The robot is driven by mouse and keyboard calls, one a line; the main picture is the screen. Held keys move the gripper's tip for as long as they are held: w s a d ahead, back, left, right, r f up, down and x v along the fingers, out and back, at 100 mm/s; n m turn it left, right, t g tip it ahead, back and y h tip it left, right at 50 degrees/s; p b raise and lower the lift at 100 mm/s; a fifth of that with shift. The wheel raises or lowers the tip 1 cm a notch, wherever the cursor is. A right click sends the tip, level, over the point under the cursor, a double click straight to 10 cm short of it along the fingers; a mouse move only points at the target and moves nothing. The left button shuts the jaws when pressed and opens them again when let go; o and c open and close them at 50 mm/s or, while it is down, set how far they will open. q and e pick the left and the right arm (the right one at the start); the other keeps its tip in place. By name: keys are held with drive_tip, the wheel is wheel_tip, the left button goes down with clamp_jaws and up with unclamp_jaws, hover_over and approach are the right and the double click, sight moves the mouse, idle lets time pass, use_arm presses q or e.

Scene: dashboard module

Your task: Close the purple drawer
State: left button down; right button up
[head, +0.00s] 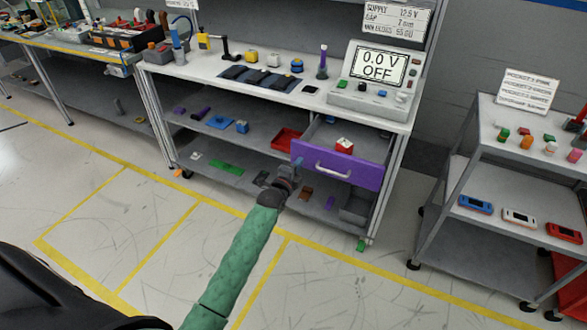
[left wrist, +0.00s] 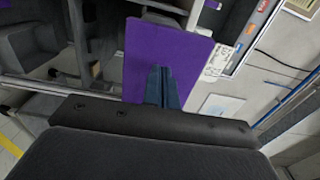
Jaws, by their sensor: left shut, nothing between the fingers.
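The purple drawer (head: 364,176) is pulled out under the right part of the workbench top. Its front has a pale bar handle (head: 333,171), and a small red-and-white object (head: 344,144) shows inside it. My left gripper (head: 293,172) is at the lower left edge of the drawer front. In the left wrist view its dark blue fingers (left wrist: 163,84) are together and empty, in front of the purple drawer front (left wrist: 150,50). I cannot tell whether they touch it. My right gripper is in neither view.
The workbench (head: 222,68) carries a power supply (head: 375,82) reading 0.0 V OFF. Shelves below hold a red bin (head: 286,139) and several small parts. A grey cart (head: 480,150) stands at the right. The floor in front is clear, with yellow lines.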

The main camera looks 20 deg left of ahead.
sight(305, 155)
use_arm(q)
drive_tip(key=shift+w, duration=0.4)
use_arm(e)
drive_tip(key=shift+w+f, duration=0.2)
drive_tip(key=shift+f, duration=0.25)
